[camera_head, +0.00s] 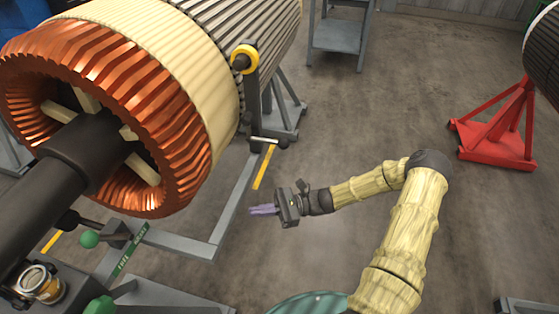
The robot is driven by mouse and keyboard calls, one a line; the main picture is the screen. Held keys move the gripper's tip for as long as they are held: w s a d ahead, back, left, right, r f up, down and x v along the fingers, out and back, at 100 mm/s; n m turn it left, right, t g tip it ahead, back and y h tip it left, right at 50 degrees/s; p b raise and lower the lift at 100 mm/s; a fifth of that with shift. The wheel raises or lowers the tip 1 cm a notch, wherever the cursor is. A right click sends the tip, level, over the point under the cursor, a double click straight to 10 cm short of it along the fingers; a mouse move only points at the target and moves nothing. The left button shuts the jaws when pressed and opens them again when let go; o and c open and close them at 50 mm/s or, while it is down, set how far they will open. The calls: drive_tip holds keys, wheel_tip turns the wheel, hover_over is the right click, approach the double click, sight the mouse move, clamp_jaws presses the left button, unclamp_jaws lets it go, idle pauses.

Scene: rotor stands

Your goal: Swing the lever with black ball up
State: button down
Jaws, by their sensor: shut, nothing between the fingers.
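A lever with a black ball (68,220) sits at the lower left, under the dark shaft. Its rod runs right toward a dark block (116,231). Close in front of it, a lever with a green ball (89,239) meets the same block. A green label strip (131,249) with lettering lies beside them. My gripper (252,210) is in the middle of the picture, well right of the levers and apart from them. Its purple fingers point left and are shut and empty.
A large rotor with copper windings (160,110) fills the upper left on a grey stand (190,245). A short silver bar (265,140) with a dark end sticks out below a yellow-ringed post (244,58). A red stand (500,130) is at right. Open floor lies between.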

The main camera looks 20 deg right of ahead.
drive_tip(key=w+d+f+m+t+b, duration=0.1)
drive_tip(key=w+d+m+t+b, duration=0.1)
drive_tip(key=w+d+m+t, duration=0.2)
drive_tip(key=w+d+f+m+t+y+b, duration=0.1)
drive_tip(key=w+d+f+m+t+b, duration=0.1)
drive_tip(key=d+m+t, duration=0.6)
drive_tip(key=w+d+t+b, duration=0.1)
drive_tip(key=w+d+t, duration=0.1)
drive_tip(key=t, duration=0.3)
drive_tip(key=shift+d+m, duration=0.25)
drive_tip(key=shift+m, duration=0.05)
drive_tip(key=s+d+r+p+x, duration=0.1)
drive_tip(key=d+r+x, duration=0.1)
drive_tip(key=x, duration=1)
drive_tip(key=shift+w+a+r, duration=0.2)
drive_tip(key=shift+r, duration=0.1)
drive_tip(key=shift+r+p, duration=0.1)
drive_tip(key=shift+p, duration=0.25)
